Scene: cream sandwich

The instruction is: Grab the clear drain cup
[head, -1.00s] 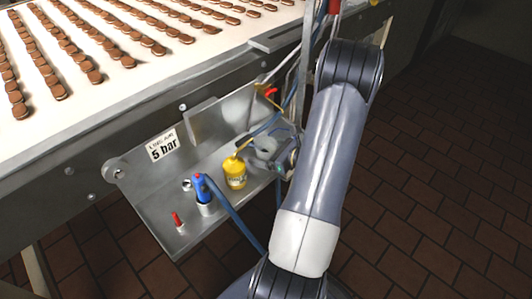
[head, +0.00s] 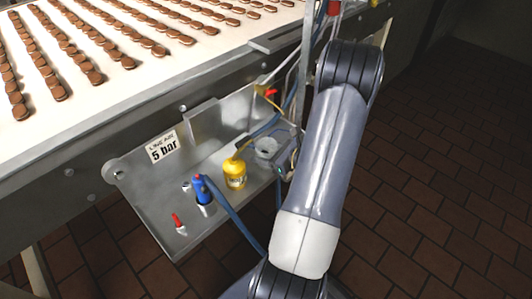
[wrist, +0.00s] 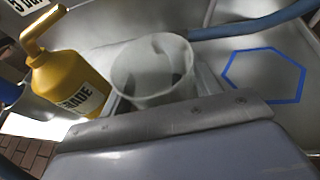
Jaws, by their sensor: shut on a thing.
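The clear drain cup (wrist: 152,80) is a translucent, open-topped cup in the middle of the wrist view. It stands roughly upright and looks empty, with dark shapes showing through its wall. In the head view the cup (head: 266,147) is small, at the right part of the steel shelf. My gripper (head: 281,160) is at the cup, partly hidden by my own arm. In the wrist view my gripper (wrist: 160,100) is shut on the cup, with its fingertips mostly hidden by the cup and the metal edge in front.
A yellow bottle with a bent spout (head: 235,173) stands close left of the cup. A blue-topped fitting with a hose (head: 202,188) and a red-tipped piece (head: 178,222) are farther left. A blue hexagon outline (wrist: 265,76) marks the steel surface. Biscuits lie on the white belt (head: 150,75).

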